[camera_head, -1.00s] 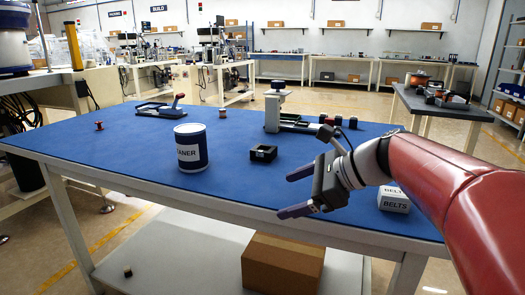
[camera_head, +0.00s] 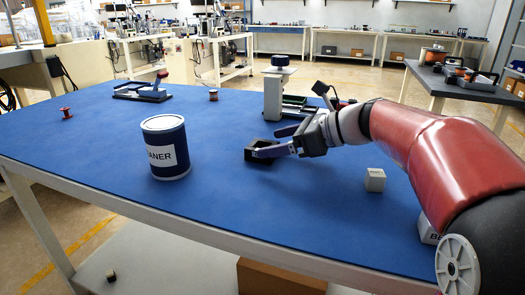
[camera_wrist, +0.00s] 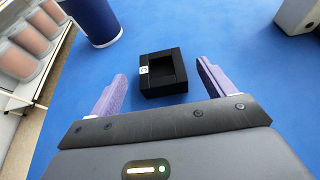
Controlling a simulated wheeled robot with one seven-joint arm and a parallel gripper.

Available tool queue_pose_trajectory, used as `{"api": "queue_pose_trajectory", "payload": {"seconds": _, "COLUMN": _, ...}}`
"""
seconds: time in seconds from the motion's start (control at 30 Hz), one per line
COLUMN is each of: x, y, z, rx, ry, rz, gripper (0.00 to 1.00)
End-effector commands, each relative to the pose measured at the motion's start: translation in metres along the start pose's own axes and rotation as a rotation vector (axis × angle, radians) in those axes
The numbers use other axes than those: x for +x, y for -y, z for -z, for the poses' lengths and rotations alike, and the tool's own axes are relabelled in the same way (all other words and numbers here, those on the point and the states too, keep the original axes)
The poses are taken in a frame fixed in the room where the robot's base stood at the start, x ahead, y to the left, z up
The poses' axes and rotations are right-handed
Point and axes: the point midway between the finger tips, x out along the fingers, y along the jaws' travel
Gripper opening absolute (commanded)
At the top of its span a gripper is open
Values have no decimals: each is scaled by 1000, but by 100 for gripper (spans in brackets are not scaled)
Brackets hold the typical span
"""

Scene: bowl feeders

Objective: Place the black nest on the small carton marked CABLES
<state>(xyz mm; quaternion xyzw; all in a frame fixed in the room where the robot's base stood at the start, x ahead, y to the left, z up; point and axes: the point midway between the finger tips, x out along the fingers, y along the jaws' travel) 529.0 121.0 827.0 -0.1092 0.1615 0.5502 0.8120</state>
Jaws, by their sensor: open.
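The black nest (camera_head: 251,156), a square open block, lies on the blue table. In the wrist view the nest (camera_wrist: 150,87) sits ahead of and between my fingertips, apart from both, with a small white mark on its left. My gripper (camera_head: 264,143) is open and empty, its two purple fingers spread at the nest in the head view; it also shows in the wrist view (camera_wrist: 160,71). A small pale carton (camera_head: 375,180) stands to the right, its label too small to read. Another white carton (camera_head: 428,228) is mostly hidden by my arm; only "BE" shows. I cannot read CABLES anywhere.
A blue and white can (camera_head: 166,148) stands left of the nest. A grey post fixture (camera_head: 273,95) stands behind it. A dark device with a red knob (camera_head: 142,91) and red spools (camera_head: 67,113) are farther back. The table's front middle is clear.

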Motion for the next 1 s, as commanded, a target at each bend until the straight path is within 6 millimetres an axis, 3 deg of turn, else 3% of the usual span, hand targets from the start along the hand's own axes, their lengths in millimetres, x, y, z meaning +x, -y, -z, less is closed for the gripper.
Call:
{"api": "queue_pose_trajectory", "payload": {"seconds": 0.27, "x": 39, "y": 1, "z": 5, "rx": 0, "ry": 0, "rz": -1, "gripper": 82}}
{"api": "queue_pose_trajectory", "payload": {"seconds": 0.57, "x": 44, "y": 1, "z": 4, "rx": 0, "ry": 0, "rz": 0, "gripper": 82}}
{"api": "queue_pose_trajectory", "payload": {"seconds": 1.0, "x": 43, "y": 1, "z": 4, "rx": -1, "ry": 0, "rz": 1, "gripper": 24}}
